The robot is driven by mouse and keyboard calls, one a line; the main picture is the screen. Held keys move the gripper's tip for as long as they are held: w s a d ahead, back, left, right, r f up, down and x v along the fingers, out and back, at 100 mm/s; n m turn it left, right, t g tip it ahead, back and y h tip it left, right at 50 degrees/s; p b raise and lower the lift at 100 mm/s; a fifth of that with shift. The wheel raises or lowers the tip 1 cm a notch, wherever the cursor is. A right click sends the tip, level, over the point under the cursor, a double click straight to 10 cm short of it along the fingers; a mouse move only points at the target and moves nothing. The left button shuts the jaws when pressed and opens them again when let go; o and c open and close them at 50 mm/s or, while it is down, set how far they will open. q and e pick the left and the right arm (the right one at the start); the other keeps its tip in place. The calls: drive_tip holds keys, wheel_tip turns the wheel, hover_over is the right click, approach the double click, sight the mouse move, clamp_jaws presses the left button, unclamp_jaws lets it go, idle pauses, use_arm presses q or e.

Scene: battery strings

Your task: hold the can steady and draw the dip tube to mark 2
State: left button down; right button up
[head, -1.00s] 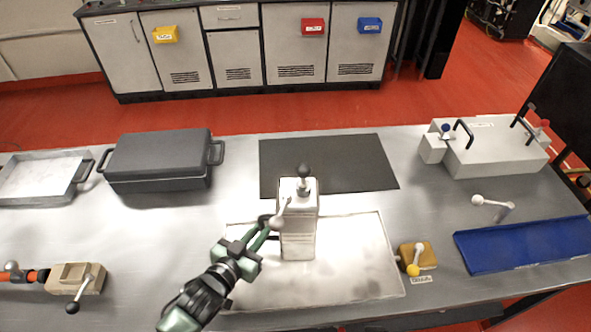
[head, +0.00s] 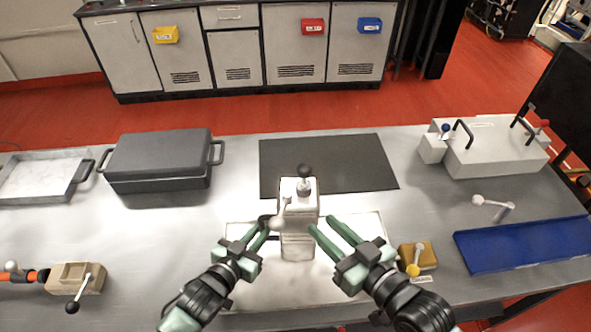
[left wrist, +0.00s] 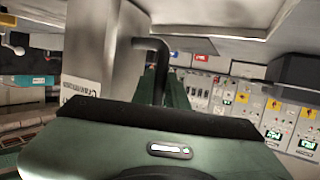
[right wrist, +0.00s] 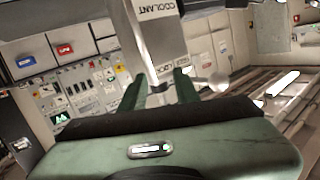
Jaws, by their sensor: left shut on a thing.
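The can (head: 298,240) is a tall, pale box standing upright on a light tray (head: 350,290); its COOLANT lettering shows in the right wrist view (right wrist: 158,22). The dip tube's black knob (head: 304,171) stands above the can's top; no numbered marks are readable. My left gripper (head: 266,228) is shut on the can's dark side handle, which also shows in the left wrist view (left wrist: 157,60). My right gripper (head: 322,222) is open and empty, close to the can's right side.
A yellow-brown block (head: 428,258) with a lever sits right of the tray, and a blue tray (head: 525,245) lies further right. A black mat (head: 350,165) lies behind the can. A dark lidded box (head: 160,165) stands at left.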

sight(295, 184)
wheel_tip(295, 184, up, 5)
drive_tip(key=w+n+t, duration=0.1)
drive_tip(key=t, duration=0.1)
drive_tip(key=x, duration=1.2)
drive_tip(key=shift+d+r, duration=0.1)
clamp_jaws()
idle(0.9)
